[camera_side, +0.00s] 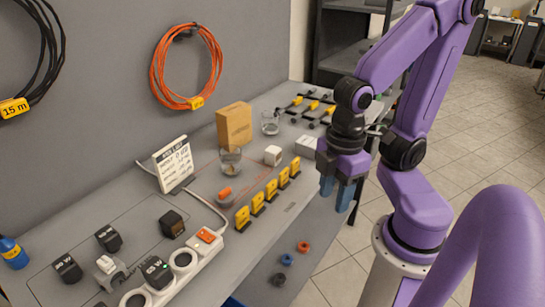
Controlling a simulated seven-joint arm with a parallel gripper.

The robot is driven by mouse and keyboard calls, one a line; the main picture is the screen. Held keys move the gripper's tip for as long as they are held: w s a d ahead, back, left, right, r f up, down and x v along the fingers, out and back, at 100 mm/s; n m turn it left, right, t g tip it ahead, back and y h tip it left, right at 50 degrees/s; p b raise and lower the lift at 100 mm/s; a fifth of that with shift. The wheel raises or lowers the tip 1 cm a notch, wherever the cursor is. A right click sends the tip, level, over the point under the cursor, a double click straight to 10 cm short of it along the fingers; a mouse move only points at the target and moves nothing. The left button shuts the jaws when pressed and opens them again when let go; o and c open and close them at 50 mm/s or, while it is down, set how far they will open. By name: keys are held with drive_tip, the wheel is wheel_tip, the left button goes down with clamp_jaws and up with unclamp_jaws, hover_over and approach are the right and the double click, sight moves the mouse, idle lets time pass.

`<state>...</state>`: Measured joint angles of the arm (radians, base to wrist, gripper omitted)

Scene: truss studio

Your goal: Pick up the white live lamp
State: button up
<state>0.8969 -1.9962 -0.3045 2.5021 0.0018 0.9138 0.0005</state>
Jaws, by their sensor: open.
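My gripper (337,192) is at the right front edge of the grey bench, its blue-grey fingers pointing down, open, with nothing visible between them. No thing is clearly recognisable as a white live lamp. A small white cube (272,156) stands on the bench to the left of my gripper, apart from it. A larger white box (306,146) stands closer to the gripper, just left of my wrist. A whitish plug-like piece (106,265) is at the far left front, beside dark adapters. I cannot tell which of these is the lamp.
Yellow clips (257,203) stand in a row along the front. Glasses (230,160), a cardboard box (234,124) and a sign (174,165) stand behind. Coloured rings (287,259) lie lower down.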

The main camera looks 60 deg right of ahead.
drive_tip(key=o, duration=0.6)
drive_tip(key=shift+o, duration=0.2)
drive_tip(key=n+h, duration=0.6)
drive_tip(key=h, duration=0.8)
hover_over(270, 152)
wheel_tip(270, 152, down, 9)
drive_tip(key=shift+w+a+f, duration=0.1)
drive_tip(key=shift+w+f, duration=0.05)
drive_tip(key=shift+f, duration=3.05)
drive_tip(key=shift+f+x, duration=0.15)
drive_tip(key=shift+x, duration=1.15)
drive_tip(key=shift+f+x, duration=0.15)
drive_tip(key=shift+x, duration=1.15)
